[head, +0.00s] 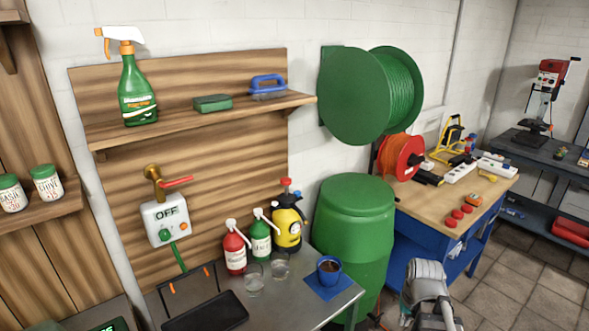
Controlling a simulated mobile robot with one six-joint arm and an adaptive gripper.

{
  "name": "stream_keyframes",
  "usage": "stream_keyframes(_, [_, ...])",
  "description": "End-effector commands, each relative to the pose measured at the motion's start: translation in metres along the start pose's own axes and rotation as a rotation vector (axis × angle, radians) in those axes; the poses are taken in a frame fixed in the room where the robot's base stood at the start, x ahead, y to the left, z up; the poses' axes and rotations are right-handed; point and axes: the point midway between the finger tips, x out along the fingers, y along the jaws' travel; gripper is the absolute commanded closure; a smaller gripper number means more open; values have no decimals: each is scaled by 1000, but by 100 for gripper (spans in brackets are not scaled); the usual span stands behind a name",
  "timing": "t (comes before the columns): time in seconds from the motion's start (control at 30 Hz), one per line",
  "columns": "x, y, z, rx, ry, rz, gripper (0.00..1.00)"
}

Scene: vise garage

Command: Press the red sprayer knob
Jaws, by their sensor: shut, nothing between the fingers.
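A yellow pump sprayer (287,229) stands upright at the back of the metal bench, against the wooden wall panel. Its red knob (286,182) sits on top of a dark neck, and nothing covers it from above. My gripper cannot be made out in the head view. Only a grey part of my arm shows at the bottom, right of the green barrel and well apart from the sprayer.
Green (261,238) and red (235,251) pump bottles stand left of the sprayer. Glasses (280,266) and a blue mug (329,269) stand in front. A green barrel (352,235) is close on the right. A shelf (190,121) and hose reel (370,95) are above.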

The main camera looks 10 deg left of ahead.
Motion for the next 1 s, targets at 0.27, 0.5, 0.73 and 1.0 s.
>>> stream_keyframes(0.27, [-43, -39, -67, -138, 89, -60, 100])
stream_keyframes(0.5, [-76, -77, -120, -256, 173, -109, 100])
stream_keyframes(0.73, [-110, -118, -169, -364, 256, -154, 100])
stream_keyframes(1.0, [-150, -170, -224, -482, 356, -201, 100])
